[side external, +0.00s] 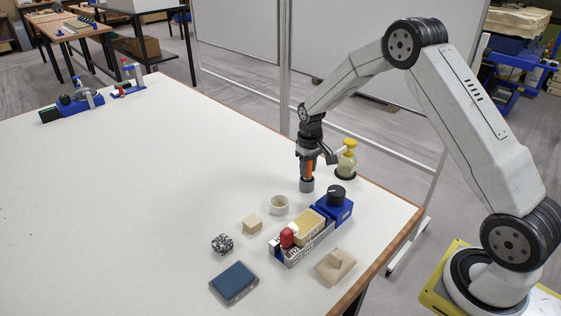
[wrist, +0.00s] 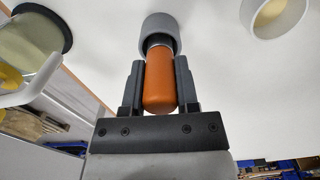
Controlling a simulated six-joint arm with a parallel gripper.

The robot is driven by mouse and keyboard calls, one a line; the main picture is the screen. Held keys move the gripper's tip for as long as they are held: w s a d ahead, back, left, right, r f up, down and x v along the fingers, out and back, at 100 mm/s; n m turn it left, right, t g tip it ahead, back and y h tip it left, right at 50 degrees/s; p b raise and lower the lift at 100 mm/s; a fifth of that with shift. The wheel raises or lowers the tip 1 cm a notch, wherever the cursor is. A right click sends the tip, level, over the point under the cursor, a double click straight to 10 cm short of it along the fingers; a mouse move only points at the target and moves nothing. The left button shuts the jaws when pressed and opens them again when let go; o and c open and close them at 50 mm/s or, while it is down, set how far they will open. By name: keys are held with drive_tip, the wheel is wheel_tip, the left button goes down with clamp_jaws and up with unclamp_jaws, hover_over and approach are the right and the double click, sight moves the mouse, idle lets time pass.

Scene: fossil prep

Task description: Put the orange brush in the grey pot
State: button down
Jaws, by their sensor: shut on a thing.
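My gripper (side external: 309,162) is shut on the orange brush (wrist: 161,82), with one dark finger on each side of its handle. The brush is upright, and its orange handle also shows between the fingers in the side view (side external: 309,168). The small grey pot (side external: 307,185) stands on the white table directly under it. In the wrist view the grey pot (wrist: 160,22) is just beyond the handle, and the brush's lower metal part goes in at its mouth. The brush tip is hidden, so I cannot tell how deep it sits.
A cream cup (side external: 279,205) stands left of the grey pot. A yellow-topped bottle (side external: 346,158) is close behind to the right. A blue device with a black knob (side external: 334,207) and a tray (side external: 304,238) are in front.

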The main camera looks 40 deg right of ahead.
drive_tip(key=shift+f, duration=0.1)
drive_tip(key=shift+c, duration=1.8)
unclamp_jaws()
wheel_tip(320, 180, up, 12)
drive_tip(key=shift+r, duration=0.15)
drive_tip(key=s+a+f+t, duration=0.1)
drive_tip(key=s+a, duration=0.3)
drive_tip(key=s, duration=0.3)
drive_tip(key=s+a+f, duration=0.1)
drive_tip(key=s+a, duration=0.3)
drive_tip(key=s, duration=0.3)
drive_tip(key=s+a+f+n+t, duration=0.1)
drive_tip(key=s+a, duration=0.3)
drive_tip(key=s, duration=0.3)
drive_tip(key=shift+s+t, duration=0.2)
drive_tip(key=shift+t, duration=0.1)
drive_tip(key=shift+f, duration=0.1)
